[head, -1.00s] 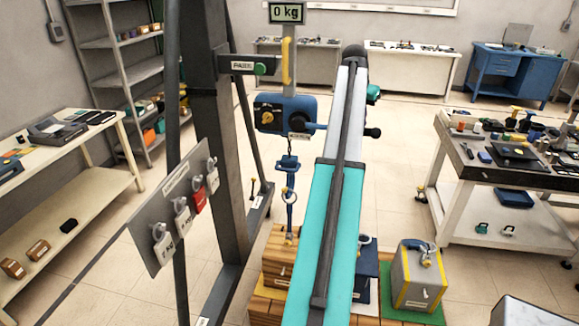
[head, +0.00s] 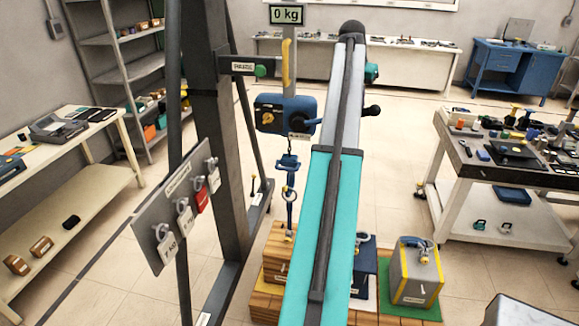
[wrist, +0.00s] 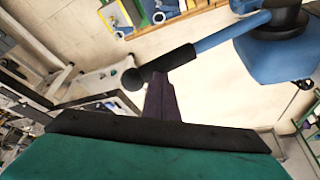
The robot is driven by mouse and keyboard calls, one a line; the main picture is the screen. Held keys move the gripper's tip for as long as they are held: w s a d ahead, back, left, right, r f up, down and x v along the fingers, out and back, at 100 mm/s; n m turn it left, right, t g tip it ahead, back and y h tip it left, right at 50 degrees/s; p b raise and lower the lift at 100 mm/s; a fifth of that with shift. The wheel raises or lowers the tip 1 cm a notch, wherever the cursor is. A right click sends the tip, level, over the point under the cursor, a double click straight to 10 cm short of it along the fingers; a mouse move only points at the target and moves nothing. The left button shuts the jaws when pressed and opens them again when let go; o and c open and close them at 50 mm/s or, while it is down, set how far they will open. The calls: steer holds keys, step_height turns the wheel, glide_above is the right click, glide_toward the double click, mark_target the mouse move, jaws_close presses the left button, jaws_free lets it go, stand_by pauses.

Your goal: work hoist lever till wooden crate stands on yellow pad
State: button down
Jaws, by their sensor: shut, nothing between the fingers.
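The blue hoist (head: 285,113) hangs from the frame in the head view. Its lever ends in a black grip (head: 371,110) right of my arm; the blue lever (wrist: 222,38) also shows in the wrist view. My gripper (wrist: 160,78) is shut and empty, its dark fingers at the lever's black grip; contact cannot be told. The wooden crate (head: 273,246) stands low behind my arm, under the hoist's blue hook (head: 288,163). Whether the hook is attached to the crate is unclear.
The display (head: 287,15) reads 0 kg. A grey yellow-edged block (head: 416,272) on a green pad and a dark blue box (head: 362,262) stand right of the crate. A grey post (head: 220,150) and a tag board (head: 178,205) stand left. A cluttered workbench (head: 463,177) is at right.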

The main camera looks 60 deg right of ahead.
steer(key=r, duration=0.3)
steer(key=shift+w+a+r, duration=0.15)
steer(key=shift+w+r, duration=0.05)
steer(key=shift+w, duration=0.1)
stand_by(0.4)
